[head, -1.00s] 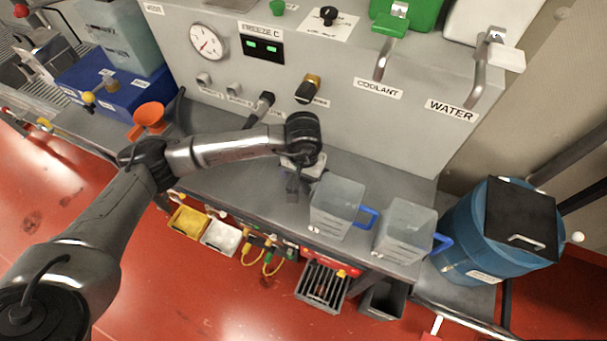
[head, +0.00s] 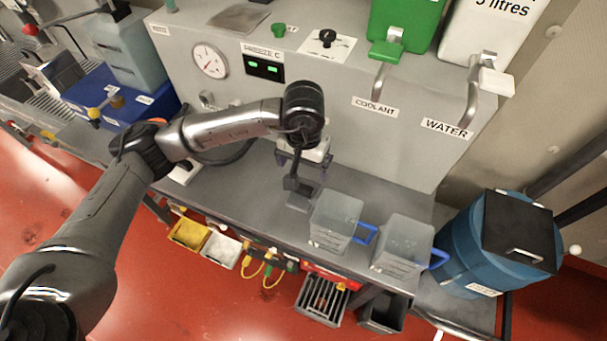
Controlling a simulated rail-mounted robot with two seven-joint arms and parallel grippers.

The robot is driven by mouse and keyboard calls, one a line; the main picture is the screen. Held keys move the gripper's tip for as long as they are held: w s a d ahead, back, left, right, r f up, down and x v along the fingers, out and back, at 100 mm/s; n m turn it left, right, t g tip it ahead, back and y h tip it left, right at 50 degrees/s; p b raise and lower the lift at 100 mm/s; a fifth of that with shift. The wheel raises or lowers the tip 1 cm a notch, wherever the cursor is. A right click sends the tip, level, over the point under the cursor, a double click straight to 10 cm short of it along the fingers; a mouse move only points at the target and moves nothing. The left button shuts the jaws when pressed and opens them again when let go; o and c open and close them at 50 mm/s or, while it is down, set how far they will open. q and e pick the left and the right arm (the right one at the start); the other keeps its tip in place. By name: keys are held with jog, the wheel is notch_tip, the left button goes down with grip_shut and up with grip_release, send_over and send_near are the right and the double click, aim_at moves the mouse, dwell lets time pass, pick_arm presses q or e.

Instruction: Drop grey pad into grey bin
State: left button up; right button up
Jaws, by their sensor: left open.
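My left gripper (head: 304,182) is open above the grey bench, left of the clear jugs, pointing down. I see nothing clearly held in it; the small dark shapes at its fingers are hard to make out. A flat grey sheet (head: 238,19) lies on top of the machine; I cannot tell whether it is the grey pad. A small dark grey open bin (head: 383,314) hangs below the bench's front edge at the lower right, to the right of and below the gripper. My right gripper is out of the picture.
Two clear jugs (head: 335,219) (head: 404,243) with blue handles stand on the bench (head: 250,200). A slatted grey basket (head: 322,300), a yellow tray (head: 188,233) and a white tray (head: 221,250) hang in front. A blue drum (head: 470,250) stands right. The machine (head: 350,140) rises behind.

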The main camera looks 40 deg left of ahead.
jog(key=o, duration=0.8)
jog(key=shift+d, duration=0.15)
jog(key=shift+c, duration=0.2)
